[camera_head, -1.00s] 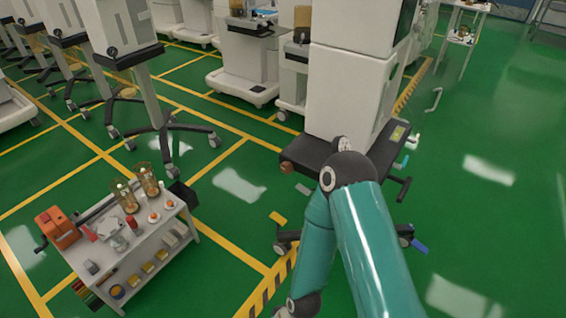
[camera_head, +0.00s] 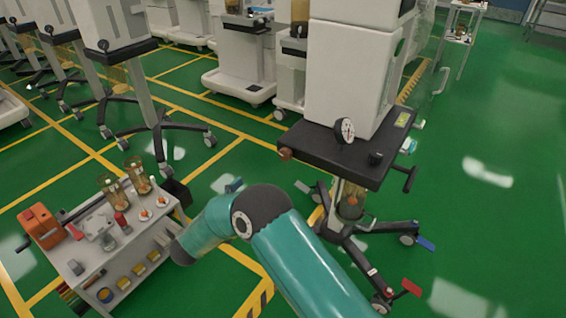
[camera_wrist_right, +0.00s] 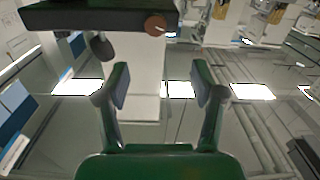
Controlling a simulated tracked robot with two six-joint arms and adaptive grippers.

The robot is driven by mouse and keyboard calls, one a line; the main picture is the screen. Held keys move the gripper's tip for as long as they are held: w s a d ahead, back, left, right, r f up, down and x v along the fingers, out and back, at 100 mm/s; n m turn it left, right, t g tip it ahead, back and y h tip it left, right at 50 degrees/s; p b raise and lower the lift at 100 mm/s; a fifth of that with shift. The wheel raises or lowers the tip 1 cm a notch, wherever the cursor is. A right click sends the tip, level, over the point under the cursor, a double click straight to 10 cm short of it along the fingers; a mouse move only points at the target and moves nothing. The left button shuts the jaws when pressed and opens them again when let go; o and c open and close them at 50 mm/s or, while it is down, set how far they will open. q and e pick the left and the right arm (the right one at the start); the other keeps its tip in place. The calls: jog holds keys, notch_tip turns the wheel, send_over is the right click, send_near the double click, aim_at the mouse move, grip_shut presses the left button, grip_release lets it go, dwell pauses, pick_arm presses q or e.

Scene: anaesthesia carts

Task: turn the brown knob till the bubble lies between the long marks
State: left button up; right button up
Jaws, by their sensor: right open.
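The brown knob (camera_head: 285,154) sits on the left front edge of the black platform (camera_head: 325,150) of the near cart. It also shows in the right wrist view (camera_wrist_right: 155,25), above the gap between my fingers. A round white dial (camera_head: 344,130) stands on the platform; no bubble or long marks can be made out. My right gripper (camera_wrist_right: 159,82) is open and empty, below and apart from the knob. In the head view only a bluish tip of this gripper (camera_head: 233,186) shows behind my forearm, left of and nearer than the knob. My left gripper is out of view.
A white trolley (camera_head: 150,235) with amber jars and an orange device (camera_head: 42,225) stands at the left. The near cart's black wheeled legs (camera_head: 350,235) spread below the platform. More carts stand behind. Green floor at the right is mostly open.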

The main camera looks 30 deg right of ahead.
aim_at(283, 156)
jog(key=x, duration=0.5)
jog(key=p+x, duration=0.1)
jog(key=x, duration=1)
jog(key=shift+s+d+r+p, duration=0.2)
jog(key=shift+d+r+p, duration=0.15)
jog(key=shift+d, duration=0.15)
jog(key=shift+c, duration=0.2)
jog(key=c, duration=1.1)
